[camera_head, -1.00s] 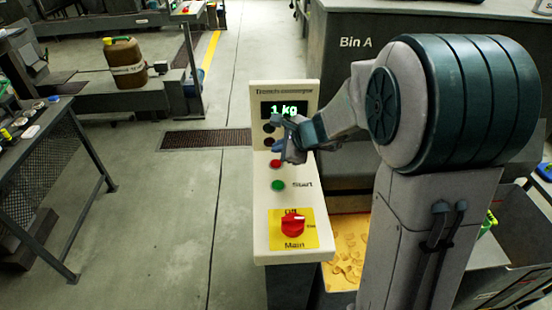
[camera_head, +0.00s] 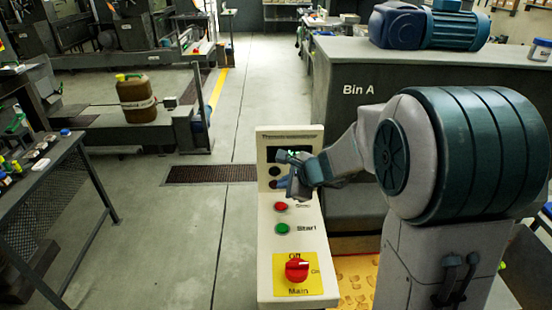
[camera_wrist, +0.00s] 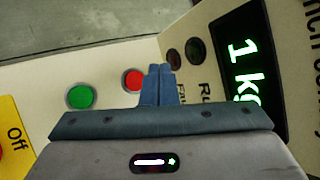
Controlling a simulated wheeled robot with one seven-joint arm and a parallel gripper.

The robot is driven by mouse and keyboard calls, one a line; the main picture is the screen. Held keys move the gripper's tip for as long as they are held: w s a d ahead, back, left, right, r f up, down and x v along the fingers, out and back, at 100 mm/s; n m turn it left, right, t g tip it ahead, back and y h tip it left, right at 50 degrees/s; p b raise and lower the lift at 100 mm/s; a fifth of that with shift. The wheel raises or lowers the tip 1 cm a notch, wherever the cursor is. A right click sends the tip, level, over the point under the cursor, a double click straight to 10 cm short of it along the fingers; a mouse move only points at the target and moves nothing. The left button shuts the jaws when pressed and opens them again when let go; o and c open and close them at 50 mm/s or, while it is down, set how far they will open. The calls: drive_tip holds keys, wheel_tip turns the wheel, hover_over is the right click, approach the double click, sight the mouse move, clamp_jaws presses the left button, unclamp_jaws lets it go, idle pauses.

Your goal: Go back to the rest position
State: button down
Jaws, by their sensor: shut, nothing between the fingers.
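My gripper (camera_head: 281,184) is in front of the cream control panel (camera_head: 263,262), by its dark round buttons and below the display. In the wrist view my gripper (camera_wrist: 160,71) has its two blue fingers together with nothing between them. The display (camera_wrist: 245,75) reads "1 kg" in green there; my arm partly covers it in the head view. The red button (camera_wrist: 134,80) and green Start button (camera_wrist: 80,96) lie left of the fingers. They also show in the head view, red (camera_head: 281,206) above green (camera_head: 282,228). Whether the fingertips touch the panel cannot be told.
Bin A (camera_head: 330,118) stands behind and right of the panel, with a blue motor (camera_head: 455,28) on top. The red Main knob (camera_head: 297,268) is low on the panel. A table with small items (camera_head: 75,138) is at the left. The floor between is clear.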

drive_tip(key=s+d+r+n+g+h, duration=0.1)
drive_tip(key=s+d+n+h, duration=0.1)
drive_tip(key=s+n, duration=0.4)
drive_tip(key=s+d+r+n+g+h, duration=0.1)
drive_tip(key=s+d+n, duration=0.4)
drive_tip(key=s, duration=0.6)
drive_tip(key=s+d+r+n+g+h, duration=0.1)
drive_tip(key=s+d+r+n+h, duration=0.1)
drive_tip(key=s+n, duration=0.5)
drive_tip(key=shift+s+d+n+g+h, duration=0.35)
drive_tip(key=shift+s+d+h, duration=0.35)
drive_tip(key=shift+s, duration=0.45)
